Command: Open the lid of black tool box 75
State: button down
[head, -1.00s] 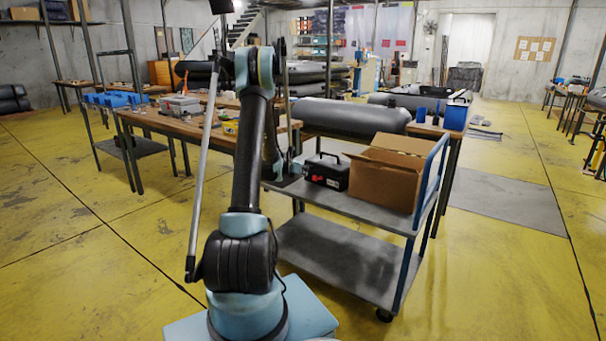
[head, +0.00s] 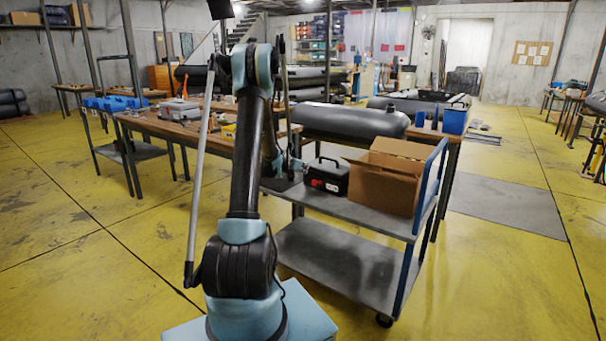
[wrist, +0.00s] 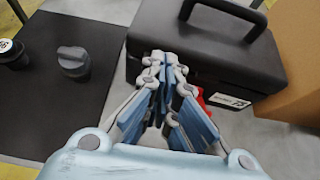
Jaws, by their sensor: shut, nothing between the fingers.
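The black tool box (head: 326,175) sits on the top shelf of a grey cart, with its lid down and its handle on top. In the wrist view the tool box (wrist: 215,55) shows a dark lid, a handle, a white label and a bit of red on its front. My gripper (wrist: 165,62) is shut and empty, its fingertips at the left part of the tool box's front edge. I cannot tell whether they touch it.
An open cardboard box (head: 385,182) stands close to the right of the tool box on the cart (head: 345,205). In the wrist view a dark mat (wrist: 60,100) with a grey knob-like part (wrist: 73,60) lies to the left. A wooden workbench (head: 150,122) stands behind on the left.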

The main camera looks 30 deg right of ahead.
jog(key=shift+r, duration=0.15)
jog(key=r, duration=0.1)
jog(key=d+r, duration=0.1)
jog(key=shift+w+r, duration=0.15)
jog(key=shift+r, duration=0.15)
dwell(0.3)
jog(key=shift+r, duration=0.15)
jog(key=shift+w+d+r, duration=0.15)
jog(key=shift+d+r, duration=0.15)
jog(key=shift+r, duration=0.3)
jog(key=shift+w+d+r, duration=0.15)
jog(key=shift+d+r, duration=0.15)
jog(key=shift+r, duration=0.25)
jog(key=shift+w+d+r, duration=0.2)
jog(key=shift+d+r, duration=0.3)
jog(key=shift+r, duration=0.1)
jog(key=shift+w+d+r, duration=0.15)
jog(key=shift+d+r, duration=0.3)
jog(key=shift+r, duration=0.1)
